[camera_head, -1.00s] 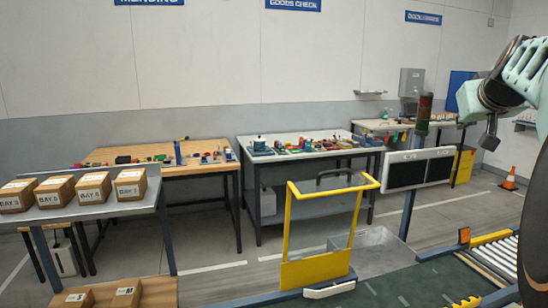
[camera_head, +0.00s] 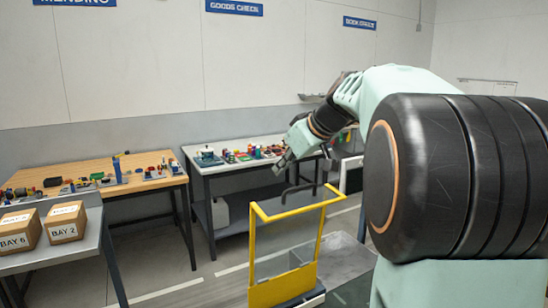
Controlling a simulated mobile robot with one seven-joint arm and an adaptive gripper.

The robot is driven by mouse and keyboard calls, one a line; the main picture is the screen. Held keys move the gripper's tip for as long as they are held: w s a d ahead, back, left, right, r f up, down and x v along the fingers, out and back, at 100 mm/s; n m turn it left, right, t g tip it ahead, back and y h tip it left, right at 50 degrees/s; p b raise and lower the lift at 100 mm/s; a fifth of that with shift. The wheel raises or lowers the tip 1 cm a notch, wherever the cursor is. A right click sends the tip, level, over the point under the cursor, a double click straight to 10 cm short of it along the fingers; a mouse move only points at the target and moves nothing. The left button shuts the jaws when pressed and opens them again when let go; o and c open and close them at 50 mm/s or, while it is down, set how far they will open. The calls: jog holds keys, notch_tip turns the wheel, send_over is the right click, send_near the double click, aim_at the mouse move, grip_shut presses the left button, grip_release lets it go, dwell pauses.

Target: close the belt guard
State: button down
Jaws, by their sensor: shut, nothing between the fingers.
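The belt guard (camera_head: 268,293) is a yellow frame around a clear pane, with a solid yellow lower panel. It stands upright, raised, at the bottom middle of the view. My gripper (camera_head: 281,167) is shut and empty, pointing down and left. My arm hides the conveyor and the area right of the guard.
A wooden bench (camera_head: 100,192) with small parts stands at the left, and a grey-topped table (camera_head: 235,166) behind the guard. Cardboard boxes (camera_head: 66,222) sit on a shelf at the lower left. Open floor (camera_head: 190,275) lies left of the guard.

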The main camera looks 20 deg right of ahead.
jog(key=x, duration=0.4)
jog(key=shift+r+p, duration=0.1)
jog(key=shift+p, duration=0.25)
jog(key=s, duration=0.1)
jog(key=s+d+f, duration=0.1)
jog(key=shift+s+d, duration=0.25)
jog(key=shift+s, duration=0.1)
jog(key=shift+s+d+f, duration=0.2)
jog(key=shift+s+f, duration=0.05)
jog(key=shift+f, duration=0.15)
jog(key=shift+f, duration=0.1)
